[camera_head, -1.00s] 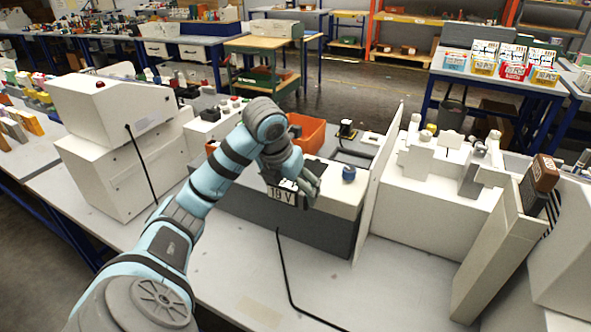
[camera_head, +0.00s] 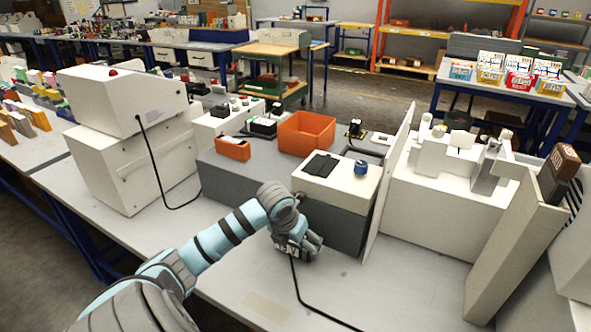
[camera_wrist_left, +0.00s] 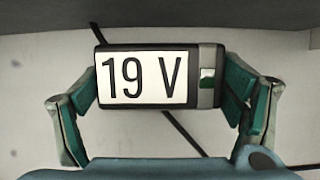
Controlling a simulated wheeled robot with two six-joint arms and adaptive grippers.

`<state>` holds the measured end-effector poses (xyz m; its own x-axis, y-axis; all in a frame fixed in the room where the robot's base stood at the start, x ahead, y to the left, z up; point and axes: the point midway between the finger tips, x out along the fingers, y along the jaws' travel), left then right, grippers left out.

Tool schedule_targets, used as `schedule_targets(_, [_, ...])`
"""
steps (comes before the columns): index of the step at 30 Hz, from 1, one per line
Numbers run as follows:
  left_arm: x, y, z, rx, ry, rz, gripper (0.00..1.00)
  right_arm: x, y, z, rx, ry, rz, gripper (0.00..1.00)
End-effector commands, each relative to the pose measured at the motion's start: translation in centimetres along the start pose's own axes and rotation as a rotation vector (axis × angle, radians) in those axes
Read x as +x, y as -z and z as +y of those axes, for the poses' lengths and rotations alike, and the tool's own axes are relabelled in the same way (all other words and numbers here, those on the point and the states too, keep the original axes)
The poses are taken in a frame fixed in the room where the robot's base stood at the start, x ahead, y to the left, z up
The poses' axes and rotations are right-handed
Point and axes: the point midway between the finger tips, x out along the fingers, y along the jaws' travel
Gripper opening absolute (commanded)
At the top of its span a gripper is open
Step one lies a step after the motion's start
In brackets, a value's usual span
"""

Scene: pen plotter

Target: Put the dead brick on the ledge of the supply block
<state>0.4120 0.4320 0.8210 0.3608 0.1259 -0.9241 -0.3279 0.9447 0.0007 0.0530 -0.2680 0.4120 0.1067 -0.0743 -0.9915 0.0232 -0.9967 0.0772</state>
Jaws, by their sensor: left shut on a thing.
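My left gripper (camera_head: 300,252) is low in front of the supply block (camera_head: 335,222), close to the table. It is shut on a dark brick with a white "19 V" label, which shows clearly in the left wrist view (camera_wrist_left: 142,78). The brick has a grey end band with a small green window, and lies crosswise between the two green finger pads (camera_wrist_left: 240,92). In the head view the gripper mostly hides the brick. The supply block has a white top, a dark panel and a blue knob (camera_head: 361,168). I cannot tell which surface is its ledge. My right gripper is not in view.
An orange bin (camera_head: 306,133) and a small orange box (camera_head: 233,149) sit behind the block. A thin white panel (camera_head: 388,190) stands at its right. A black cable (camera_head: 310,305) runs over the table. A brown-and-black brick (camera_head: 560,165) tops a tall slab.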

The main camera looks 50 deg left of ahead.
Motion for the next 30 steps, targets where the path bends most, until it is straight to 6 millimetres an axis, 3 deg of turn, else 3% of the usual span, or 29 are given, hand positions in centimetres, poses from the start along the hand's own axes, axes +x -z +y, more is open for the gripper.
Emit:
schedule_targets(4, [0.3,0.1,0.0,0.0,0.0,-0.001,0.28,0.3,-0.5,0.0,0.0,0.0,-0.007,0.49])
schedule_targets(5, [0.3,0.1,0.0,0.0,0.0,0.0,0.89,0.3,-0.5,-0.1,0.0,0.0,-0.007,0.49])
schedule_targets(7, [0.2,0.1,0.0,0.0,0.0,0.0,1.0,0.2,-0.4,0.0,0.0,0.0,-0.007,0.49])
schedule_targets(20, [-0.3,-0.1,0.0,0.0,0.0,0.0,1.0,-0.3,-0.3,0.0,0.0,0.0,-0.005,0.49])
schedule_targets(23, [-1.7,-0.2,0.1,0.001,-0.002,-0.003,1.0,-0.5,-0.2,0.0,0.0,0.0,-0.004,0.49])
schedule_targets(30, [-7.9,-0.3,0.2,0.004,-0.005,-0.005,1.0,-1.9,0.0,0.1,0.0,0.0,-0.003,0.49])
